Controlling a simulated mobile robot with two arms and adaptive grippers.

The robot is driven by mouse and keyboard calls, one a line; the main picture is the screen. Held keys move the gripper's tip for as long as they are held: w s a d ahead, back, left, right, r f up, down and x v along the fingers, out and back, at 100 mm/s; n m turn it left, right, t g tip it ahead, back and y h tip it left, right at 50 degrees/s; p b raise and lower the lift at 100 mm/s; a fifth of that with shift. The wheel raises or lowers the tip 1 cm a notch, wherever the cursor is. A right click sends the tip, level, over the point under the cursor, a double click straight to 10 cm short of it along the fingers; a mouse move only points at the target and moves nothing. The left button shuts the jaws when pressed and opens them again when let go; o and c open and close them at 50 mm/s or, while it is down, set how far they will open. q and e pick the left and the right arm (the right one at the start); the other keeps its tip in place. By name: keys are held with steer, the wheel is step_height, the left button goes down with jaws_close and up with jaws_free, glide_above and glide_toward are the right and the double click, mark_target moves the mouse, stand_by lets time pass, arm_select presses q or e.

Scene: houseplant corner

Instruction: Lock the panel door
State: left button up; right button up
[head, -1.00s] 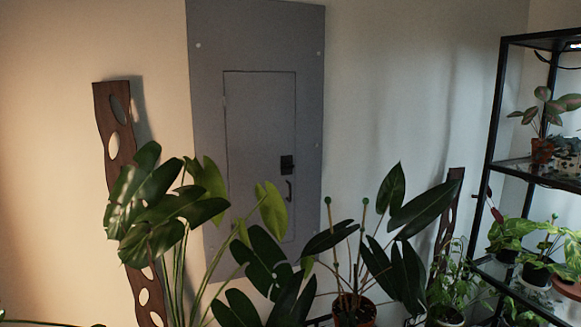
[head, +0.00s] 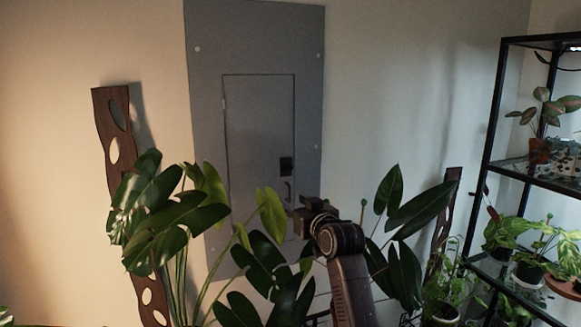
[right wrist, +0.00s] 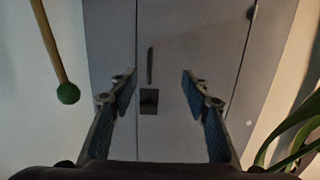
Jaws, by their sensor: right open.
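The grey panel (head: 208,120) is mounted on the wall, and its door (head: 255,120) sits flush in the frame and looks closed. A black latch (head: 286,165) is on the door's right side, with a slim dark handle (head: 288,190) below it. My right gripper (head: 302,213) is in front of the panel's lower right, just below the handle in the picture. In the right wrist view its fingers (right wrist: 158,78) are apart and empty, with the latch (right wrist: 149,101) and handle (right wrist: 150,66) visible between them, nearer the left finger. My left gripper is not in view.
Large leafy plants (head: 165,215) stand before the panel's lower left, and more leaves (head: 410,225) are right of my arm. A green-tipped stake (right wrist: 67,92) is beside the gripper in the wrist view. A black shelf (head: 490,150) with potted plants stands at right.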

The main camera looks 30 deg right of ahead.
steer(key=t, duration=0.1)
glide_toward(288, 168)
steer(key=shift+h, duration=0.3)
steer(key=p+x, duration=0.3)
steer(key=x, duration=0.3)
steer(key=shift+w, duration=0.4)
steer(key=shift+w+d+f, duration=0.1)
steer(key=shift+w+d, duration=0.05)
steer(key=shift+w, duration=0.6)
steer(key=c, duration=1.1)
